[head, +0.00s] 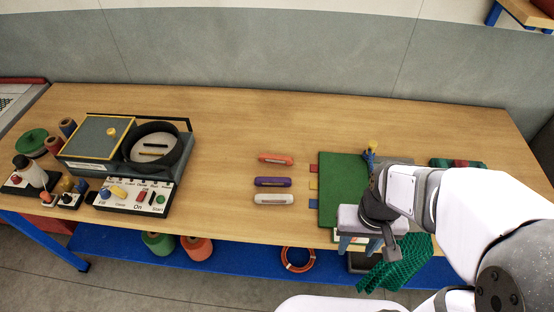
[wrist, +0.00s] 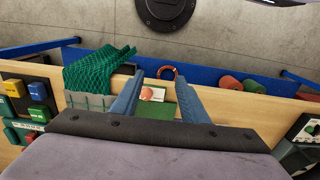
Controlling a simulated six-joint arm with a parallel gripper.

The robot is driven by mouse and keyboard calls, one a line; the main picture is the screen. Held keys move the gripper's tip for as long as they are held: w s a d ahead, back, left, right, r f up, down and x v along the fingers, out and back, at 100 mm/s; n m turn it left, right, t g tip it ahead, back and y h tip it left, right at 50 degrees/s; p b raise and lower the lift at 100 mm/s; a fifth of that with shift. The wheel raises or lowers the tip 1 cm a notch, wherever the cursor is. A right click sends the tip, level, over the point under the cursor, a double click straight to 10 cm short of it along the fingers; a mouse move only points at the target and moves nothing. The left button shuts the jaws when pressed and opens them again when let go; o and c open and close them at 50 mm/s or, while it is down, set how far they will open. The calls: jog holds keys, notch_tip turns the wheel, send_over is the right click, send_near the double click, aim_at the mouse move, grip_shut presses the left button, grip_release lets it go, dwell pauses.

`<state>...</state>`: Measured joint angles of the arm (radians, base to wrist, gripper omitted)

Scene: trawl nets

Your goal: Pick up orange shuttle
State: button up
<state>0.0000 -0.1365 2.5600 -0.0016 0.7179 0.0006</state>
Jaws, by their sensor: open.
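The orange shuttle (head: 276,158) lies flat on the wooden table near its middle. It is the farthest of three shuttles in a column, with a purple one (head: 272,182) and a white one (head: 274,199) nearer me. My gripper (head: 360,242) is open and empty, to the right of and nearer than the shuttles, over the front edge of the green board (head: 338,180). In the wrist view its blue fingers (wrist: 160,88) stand apart with nothing held between them. I cannot make out the orange shuttle in the wrist view.
Red, yellow and blue tabs (head: 313,183) line the board's left side. A green net (head: 398,262) hangs over the front edge. A machine with a round dark bowl (head: 157,147) and a button panel (head: 133,196) stand left. The table between machine and shuttles is clear.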

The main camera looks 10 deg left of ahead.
jog(key=shift+w, duration=0.1)
jog(key=shift+c, duration=0.2)
jog(key=w+a+r+n+y+b, duration=0.1)
jog(key=w+a+n, duration=0.1)
jog(key=w, duration=0.5)
jog(key=w+a+n+b, duration=0.1)
jog(key=w+a+n, duration=0.1)
jog(key=w, duration=0.5)
jog(key=w+a+f+n+y+b, duration=0.1)
jog(key=w+a+f+n, duration=0.1)
jog(key=w+a+n, duration=0.2)
jog(key=w+a+f+n+y+b, duration=0.1)
jog(key=w+a+n, duration=0.3)
jog(key=w+a, duration=0.3)
jog(key=w+a+f+n+y+b, duration=0.1)
jog(key=w+a+n, duration=0.3)
jog(key=w, duration=0.6)
jog(key=shift+w+a+f+n+b, duration=0.2)
jog(key=shift+a+f, duration=0.2)
jog(key=shift+a, duration=0.2)
jog(key=shift+w+a+f+n+b, duration=0.1)
jog(key=shift+w+a+f+b, duration=0.05)
jog(key=shift+a+f, duration=0.35)
jog(key=shift+w+a+n+y, duration=0.15)
jog(key=shift+a+n+y, duration=0.15)
jog(key=shift+a, duration=0.05)
jog(key=shift+f, duration=0.15)
